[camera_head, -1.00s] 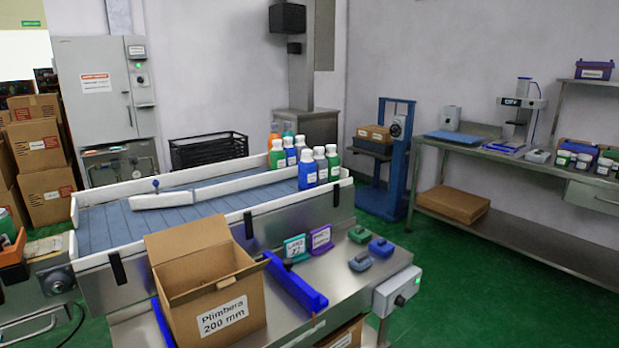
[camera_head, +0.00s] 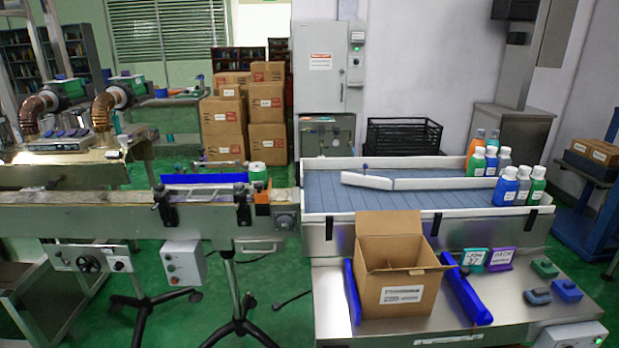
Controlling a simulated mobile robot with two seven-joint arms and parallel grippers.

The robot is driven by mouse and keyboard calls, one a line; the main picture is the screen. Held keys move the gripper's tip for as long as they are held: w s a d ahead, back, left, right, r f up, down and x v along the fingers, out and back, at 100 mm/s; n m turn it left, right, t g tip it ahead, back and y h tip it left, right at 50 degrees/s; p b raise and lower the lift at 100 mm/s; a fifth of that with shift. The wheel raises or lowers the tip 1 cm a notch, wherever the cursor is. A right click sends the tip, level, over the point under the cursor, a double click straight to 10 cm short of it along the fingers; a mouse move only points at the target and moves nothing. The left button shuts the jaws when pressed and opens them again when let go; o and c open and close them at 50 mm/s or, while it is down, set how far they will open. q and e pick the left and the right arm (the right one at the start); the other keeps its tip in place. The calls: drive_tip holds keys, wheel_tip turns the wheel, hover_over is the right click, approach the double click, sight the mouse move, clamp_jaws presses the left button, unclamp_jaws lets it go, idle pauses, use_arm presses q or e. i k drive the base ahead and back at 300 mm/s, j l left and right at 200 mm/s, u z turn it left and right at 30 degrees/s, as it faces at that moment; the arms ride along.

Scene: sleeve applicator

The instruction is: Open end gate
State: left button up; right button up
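No part is labelled as the end gate, so I cannot tell for certain which it is. A short white bar (camera_head: 367,181) lies at an angle on the blue slatted table (camera_head: 330,200), with a blue knob (camera_head: 365,166) near its left end. An orange piece (camera_head: 263,216) and a green and white cylinder (camera_head: 258,174) are at the right end of the conveyor (camera_head: 120,214), beside the blue table. Several blue, grey, green and orange bottles (camera_head: 508,187) stand at the table's right end, inside its white rails. Neither of my grippers is in view.
An open carton (camera_head: 405,296) stands on the steel shelf in front of the table, between two blue guides (camera_head: 467,297). Small signs (camera_head: 500,259) and coloured blocks (camera_head: 567,290) lie to its right. Stacked boxes (camera_head: 266,103) stand behind; tripod legs (camera_head: 240,325) occupy the floor at left.

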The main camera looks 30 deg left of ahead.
sight(260, 196)
drive_tip(key=u, duration=1.25)
drive_tip(key=i+j+u, duration=0.1)
drive_tip(key=i+u, duration=0.6)
drive_tip(key=u, duration=0.25)
